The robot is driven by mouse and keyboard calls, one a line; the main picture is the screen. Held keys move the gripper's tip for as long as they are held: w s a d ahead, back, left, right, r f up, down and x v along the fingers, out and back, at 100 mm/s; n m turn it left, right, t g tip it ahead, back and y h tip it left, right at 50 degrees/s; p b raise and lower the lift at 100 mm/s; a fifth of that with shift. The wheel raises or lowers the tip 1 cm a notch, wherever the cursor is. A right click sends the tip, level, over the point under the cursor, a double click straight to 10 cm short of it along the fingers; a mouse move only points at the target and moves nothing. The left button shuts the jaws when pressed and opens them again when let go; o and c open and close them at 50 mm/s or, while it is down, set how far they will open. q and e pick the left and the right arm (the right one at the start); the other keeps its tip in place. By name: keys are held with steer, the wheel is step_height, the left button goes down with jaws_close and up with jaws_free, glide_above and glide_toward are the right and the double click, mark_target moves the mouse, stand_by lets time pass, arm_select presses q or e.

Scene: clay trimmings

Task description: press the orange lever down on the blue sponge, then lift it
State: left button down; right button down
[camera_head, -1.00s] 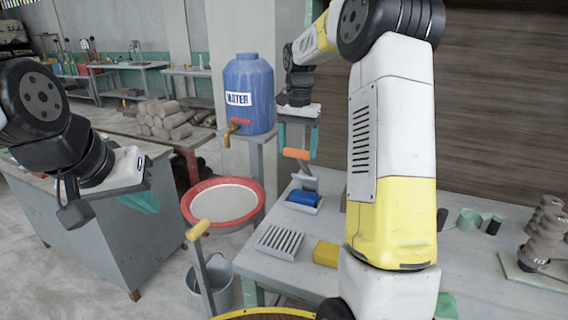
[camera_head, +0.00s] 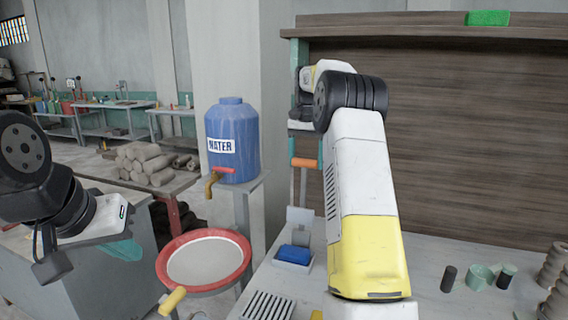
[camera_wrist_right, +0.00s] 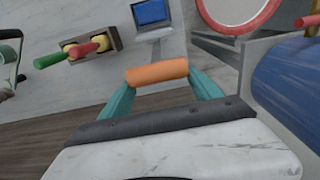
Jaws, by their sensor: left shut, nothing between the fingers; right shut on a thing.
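The orange lever handle (camera_head: 304,163) stands well above the blue sponge (camera_head: 294,254). A grey plate (camera_head: 300,216) stands nearly upright behind the sponge, clear of its top. The sponge lies in a small grey tray. My right gripper (camera_wrist_right: 157,80) is shut on the orange handle, its teal fingers at the handle's two ends in the right wrist view. The sponge also shows in the right wrist view (camera_wrist_right: 152,11), uncovered. My left gripper (camera_head: 122,250) is shut and empty at the left, far from the lever. My right arm hides the area right of the sponge.
A blue water tank (camera_head: 232,140) stands left of the lever. A red-rimmed basin (camera_head: 165,285) is at lower left, a yellow handle (camera_head: 172,300) in front. A slotted grey rack (camera_head: 268,306) sits near the sponge. Dark cylinders (camera_head: 448,279) stand on the table at right.

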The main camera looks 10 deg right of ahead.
steer(key=shift+w+d+f, duration=0.5)
steer(key=shift+w, duration=0.1)
steer(key=shift+c, duration=0.6)
jaws_free()
steer(key=shift+w, duration=0.15)
steer(key=shift+r, duration=0.1)
step_height(320, 180, up, 8)
